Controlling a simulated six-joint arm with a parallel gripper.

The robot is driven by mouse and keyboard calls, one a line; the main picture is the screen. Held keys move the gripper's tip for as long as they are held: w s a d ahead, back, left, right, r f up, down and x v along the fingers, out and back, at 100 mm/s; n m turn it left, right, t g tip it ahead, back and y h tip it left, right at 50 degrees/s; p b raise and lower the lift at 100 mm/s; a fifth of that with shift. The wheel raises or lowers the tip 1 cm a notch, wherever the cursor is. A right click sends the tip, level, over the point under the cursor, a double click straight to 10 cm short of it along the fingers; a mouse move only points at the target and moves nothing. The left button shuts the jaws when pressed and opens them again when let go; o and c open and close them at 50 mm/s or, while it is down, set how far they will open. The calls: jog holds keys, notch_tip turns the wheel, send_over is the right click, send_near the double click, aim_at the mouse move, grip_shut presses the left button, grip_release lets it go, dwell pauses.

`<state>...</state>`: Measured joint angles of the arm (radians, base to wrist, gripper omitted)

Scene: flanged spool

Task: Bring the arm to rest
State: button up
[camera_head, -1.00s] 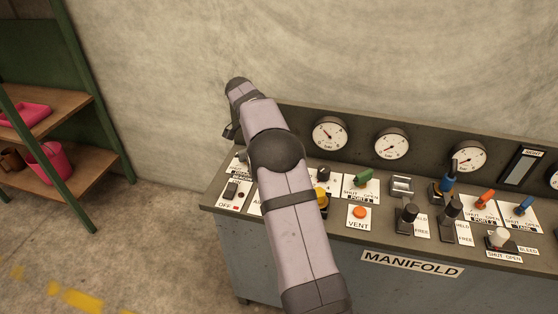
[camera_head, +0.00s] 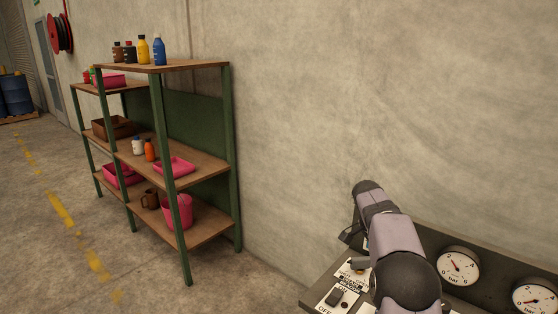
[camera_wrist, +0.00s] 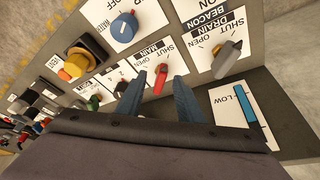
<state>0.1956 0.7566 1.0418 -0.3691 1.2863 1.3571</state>
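My gripper (camera_wrist: 158,78) is open in the wrist view, its two blue-grey fingers spread apart with nothing held between them. A red lever (camera_wrist: 161,76) on a white plate marked MAIN, SHUT and OPEN shows between and beyond the fingertips; whether a finger touches it I cannot tell.
The wrist view shows a grey lever (camera_wrist: 227,60), a blue knob (camera_wrist: 124,26), a yellow knob (camera_wrist: 74,66) and a blue-marked flow gauge (camera_wrist: 250,118). In the head view, gauges (camera_head: 458,266) line the panel's back. A shelf (camera_head: 190,170) with bottles and bins stands left, with open floor before it.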

jog(key=s+a+f+n+y+p, duration=0.1)
jog(key=s+a+f+n+y, duration=0.15)
jog(key=s+a+n, duration=0.95)
jog(key=s+a+f+n+y+p, duration=0.25)
jog(key=s+a+n, duration=0.35)
jog(key=s, duration=1.2)
notch_tip(320, 180, down, 10)
jog(key=a+m+b, duration=0.1)
jog(key=b, duration=1)
jog(key=shift+s+f+h, duration=0.15)
jog(key=shift+f+h, duration=0.1)
jog(key=shift+h, duration=0.15)
jog(key=shift+a, duration=0.1)
